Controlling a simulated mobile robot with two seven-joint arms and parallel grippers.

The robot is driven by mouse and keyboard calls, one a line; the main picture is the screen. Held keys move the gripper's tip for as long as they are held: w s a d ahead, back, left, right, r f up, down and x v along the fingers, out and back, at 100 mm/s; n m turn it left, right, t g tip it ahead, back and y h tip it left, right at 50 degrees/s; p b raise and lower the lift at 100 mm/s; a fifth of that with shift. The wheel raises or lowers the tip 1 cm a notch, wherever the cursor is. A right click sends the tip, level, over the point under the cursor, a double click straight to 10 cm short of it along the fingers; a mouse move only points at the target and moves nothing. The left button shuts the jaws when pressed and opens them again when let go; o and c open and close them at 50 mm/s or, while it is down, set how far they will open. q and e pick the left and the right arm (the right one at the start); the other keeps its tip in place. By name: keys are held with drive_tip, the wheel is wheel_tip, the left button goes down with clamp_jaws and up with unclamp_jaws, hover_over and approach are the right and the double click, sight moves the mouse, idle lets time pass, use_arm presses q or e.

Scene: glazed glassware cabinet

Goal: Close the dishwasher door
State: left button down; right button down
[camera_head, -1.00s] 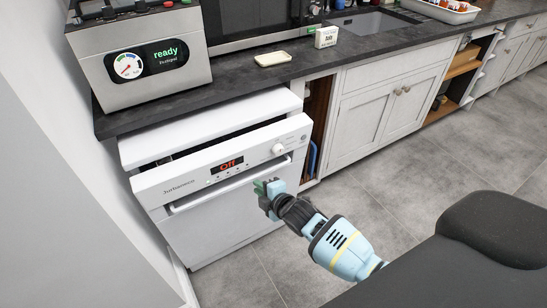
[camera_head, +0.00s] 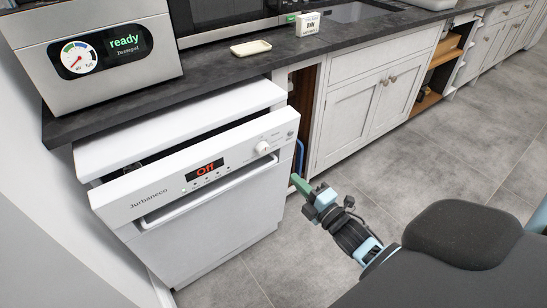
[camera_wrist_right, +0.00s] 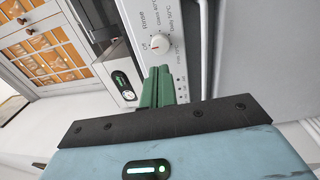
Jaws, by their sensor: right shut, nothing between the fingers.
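The white dishwasher (camera_head: 215,225) stands under the dark counter at the left. Its door (camera_head: 250,135) is tilted slightly open, with a dark gap along the top. The panel reads "Off" and has a round knob (camera_head: 263,147) and a handle bar below. My right gripper (camera_head: 299,182) is shut and empty, just right of the door's right edge. In the right wrist view its green fingers (camera_wrist_right: 158,85) are together, with the control panel (camera_wrist_right: 150,40) and knob just beyond them. I cannot tell whether they touch the door. My left gripper is not in view.
A steel appliance reading "ready" (camera_head: 95,55) stands on the counter (camera_head: 215,75), with a soap dish (camera_head: 250,48) and small box (camera_head: 308,24). White cabinets (camera_head: 365,110) continue to the right. The grey tiled floor (camera_head: 440,150) is clear there.

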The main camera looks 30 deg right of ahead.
sight(267, 151)
drive_tip(key=w, duration=0.7)
drive_tip(key=w+a+r, duration=0.1)
drive_tip(key=w, duration=0.2)
drive_tip(key=shift+w, duration=0.4)
